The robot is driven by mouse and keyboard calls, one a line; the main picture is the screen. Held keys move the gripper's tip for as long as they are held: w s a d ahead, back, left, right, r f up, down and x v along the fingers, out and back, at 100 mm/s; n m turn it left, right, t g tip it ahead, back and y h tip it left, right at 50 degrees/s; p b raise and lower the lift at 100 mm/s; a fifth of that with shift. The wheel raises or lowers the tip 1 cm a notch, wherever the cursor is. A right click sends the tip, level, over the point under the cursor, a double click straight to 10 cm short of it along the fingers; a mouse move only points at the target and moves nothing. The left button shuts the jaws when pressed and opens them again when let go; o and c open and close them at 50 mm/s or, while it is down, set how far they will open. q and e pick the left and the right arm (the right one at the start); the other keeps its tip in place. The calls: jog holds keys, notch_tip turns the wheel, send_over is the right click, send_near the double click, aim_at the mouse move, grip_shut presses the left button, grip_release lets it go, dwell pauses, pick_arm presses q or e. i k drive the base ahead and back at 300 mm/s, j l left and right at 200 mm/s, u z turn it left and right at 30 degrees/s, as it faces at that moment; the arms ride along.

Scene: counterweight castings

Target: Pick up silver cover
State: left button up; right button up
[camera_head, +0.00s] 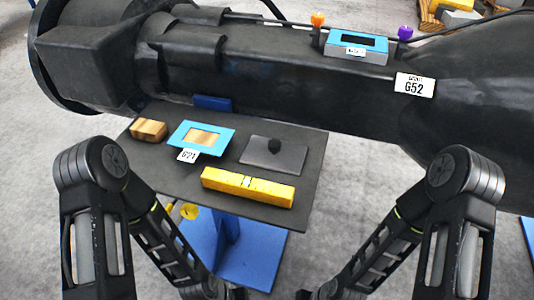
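The silver cover (264,158) appears as a flat grey plate with a black knob on top. It lies on the dark tabletop (305,180), right of a blue-framed piece. No gripper touches it. My arms come down on both sides of the table, and their wrists run to the bottom edge of the picture. The fingers of both grippers are not visible there, so I cannot see whether they hold anything.
A yellow bar (248,187) lies in front of the cover. A blue frame (228,138) tagged G21 and a wooden block (148,130) lie to the left. A large black casting (290,93) tagged G52, carrying a blue-topped grey box (357,47), spans behind the table.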

aim_at(273, 155)
jog(key=k+l+z, duration=0.2)
jog(key=l, duration=0.35)
jog(key=l+z, duration=0.15)
jog(key=l, duration=0.4)
jog(key=k+l+z, duration=0.2)
jog(key=l, duration=0.4)
jog(key=i+j, duration=0.45)
jog(key=j, duration=0.1)
